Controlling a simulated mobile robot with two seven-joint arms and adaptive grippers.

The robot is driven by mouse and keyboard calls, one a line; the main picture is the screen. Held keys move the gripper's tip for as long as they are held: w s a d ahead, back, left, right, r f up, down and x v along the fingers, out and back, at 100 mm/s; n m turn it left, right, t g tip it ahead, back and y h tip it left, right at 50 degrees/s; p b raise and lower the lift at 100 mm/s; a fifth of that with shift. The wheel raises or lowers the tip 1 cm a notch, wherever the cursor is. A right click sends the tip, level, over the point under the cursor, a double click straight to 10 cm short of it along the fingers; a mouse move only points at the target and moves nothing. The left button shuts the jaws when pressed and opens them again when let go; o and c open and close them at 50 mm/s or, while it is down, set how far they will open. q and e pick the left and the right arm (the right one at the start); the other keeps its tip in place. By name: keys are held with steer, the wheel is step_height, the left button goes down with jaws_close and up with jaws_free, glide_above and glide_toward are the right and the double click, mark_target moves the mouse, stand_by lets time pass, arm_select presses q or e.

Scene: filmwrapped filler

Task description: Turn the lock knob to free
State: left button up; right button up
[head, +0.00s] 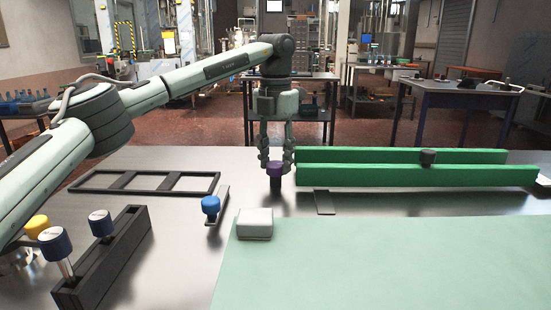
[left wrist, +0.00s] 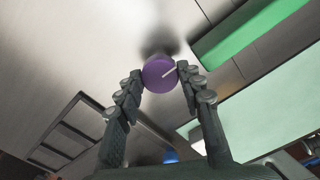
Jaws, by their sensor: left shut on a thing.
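The lock knob (head: 275,170) is a purple round cap on a dark post, standing on the metal table left of the green rails. In the left wrist view the purple knob (left wrist: 159,74) shows a white line slanting to the upper right. My left gripper (head: 275,165) comes down from above and is shut on the knob, one finger on each side. In the left wrist view its fingertips (left wrist: 159,76) touch the knob's two sides. Any marks for lock or free around the knob cannot be made out. My right gripper is not in view.
Two long green rails (head: 400,174) run right of the knob, with a dark knob (head: 428,157) on them. A blue-topped piece (head: 211,205), a white block (head: 255,223), a black frame (head: 145,182) and a dark rack (head: 105,260) stand nearby. A pale green mat (head: 400,265) covers the front right.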

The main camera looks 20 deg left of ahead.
arm_select(q)
steer(key=shift+n, duration=0.3)
stand_by(0.4)
steer(key=o, duration=1.2)
steer(key=shift+c, duration=0.2)
